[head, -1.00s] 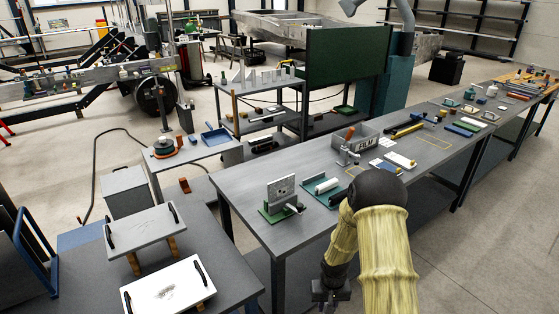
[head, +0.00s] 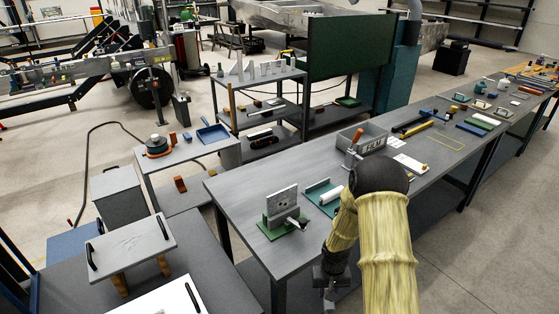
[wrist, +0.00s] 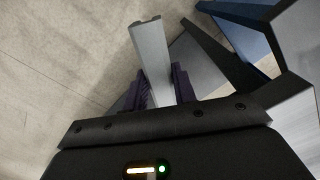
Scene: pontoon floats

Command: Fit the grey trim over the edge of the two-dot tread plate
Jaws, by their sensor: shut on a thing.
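My gripper (wrist: 161,88) is shut on the grey trim (wrist: 150,48), a long straight channel-like strip that sticks out beyond the purple fingers in the wrist view. In the head view my gripper (head: 330,288) hangs low in front of the bench, partly hidden by my arm. A grey plate (head: 282,201) stands upright in a green holder (head: 282,226) on the near left end of the bench. Small dark marks show on its face, but I cannot tell whether they are two dots. The trim is apart from this plate.
The long grey bench (head: 238,190) runs to the far right. A teal fixture with a white roller (head: 332,193) and a grey FILM box (head: 362,140) stand beyond the plate. A handled plate (head: 130,250) rests on wooden blocks at the lower left. Concrete floor lies open at right.

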